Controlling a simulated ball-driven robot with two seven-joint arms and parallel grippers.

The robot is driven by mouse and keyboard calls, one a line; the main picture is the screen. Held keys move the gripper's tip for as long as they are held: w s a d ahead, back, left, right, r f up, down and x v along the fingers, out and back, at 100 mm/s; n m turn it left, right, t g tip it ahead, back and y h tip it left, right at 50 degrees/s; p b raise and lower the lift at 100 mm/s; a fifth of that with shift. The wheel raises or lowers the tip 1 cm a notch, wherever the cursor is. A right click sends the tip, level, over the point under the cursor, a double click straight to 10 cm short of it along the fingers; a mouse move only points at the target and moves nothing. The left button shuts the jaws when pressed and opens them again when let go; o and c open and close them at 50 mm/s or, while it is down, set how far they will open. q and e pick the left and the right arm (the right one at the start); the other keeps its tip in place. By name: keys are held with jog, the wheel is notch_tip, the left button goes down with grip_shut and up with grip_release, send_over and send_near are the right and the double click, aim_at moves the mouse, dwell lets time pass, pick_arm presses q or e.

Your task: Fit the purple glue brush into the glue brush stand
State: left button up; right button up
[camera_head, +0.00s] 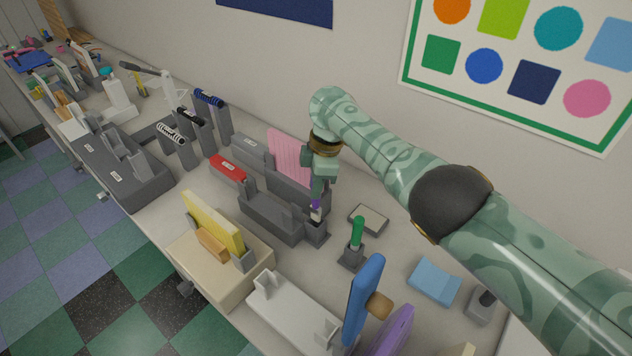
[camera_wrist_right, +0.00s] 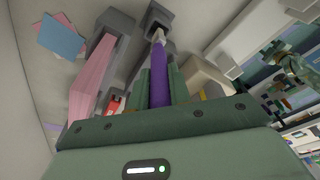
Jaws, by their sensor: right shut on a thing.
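The purple glue brush (camera_wrist_right: 159,75) is held between the fingers of my right gripper (camera_wrist_right: 160,88) in the right wrist view. Its pale tip points at the dark square opening of the grey glue brush stand (camera_wrist_right: 160,17). In the head view my right gripper (camera_head: 317,188) points down over the bench, with a little of the purple brush (camera_head: 316,205) showing under it. The brush's lower end is at the top of the stand (camera_head: 316,236); I cannot tell whether it is inside. My left gripper is not in view.
A pink panel (camera_head: 290,157) in a grey holder stands close behind the gripper. A green-handled tool (camera_head: 357,232) stands upright in a small holder to the right, near a flat grey pad (camera_head: 369,218). A yellow board (camera_head: 213,222) stands at the front left.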

aim_at(316, 202)
jog(key=shift+f+b, duration=2.25)
jog(key=shift+f, duration=1.25)
jog(key=o, duration=1)
jog(key=shift+r, duration=0.2)
jog(key=d+r+p, duration=0.1)
jog(key=r+p, duration=0.2)
jog(key=r, duration=0.2)
jog(key=r+p, duration=0.3)
jog(key=r, duration=0.2)
jog(key=d+r+p, duration=0.1)
jog(key=r+p, duration=0.2)
jog(key=r, duration=0.2)
jog(key=shift+w+d+r, duration=0.15)
jog(key=shift+d+r, duration=0.2)
jog(key=shift+r, duration=0.05)
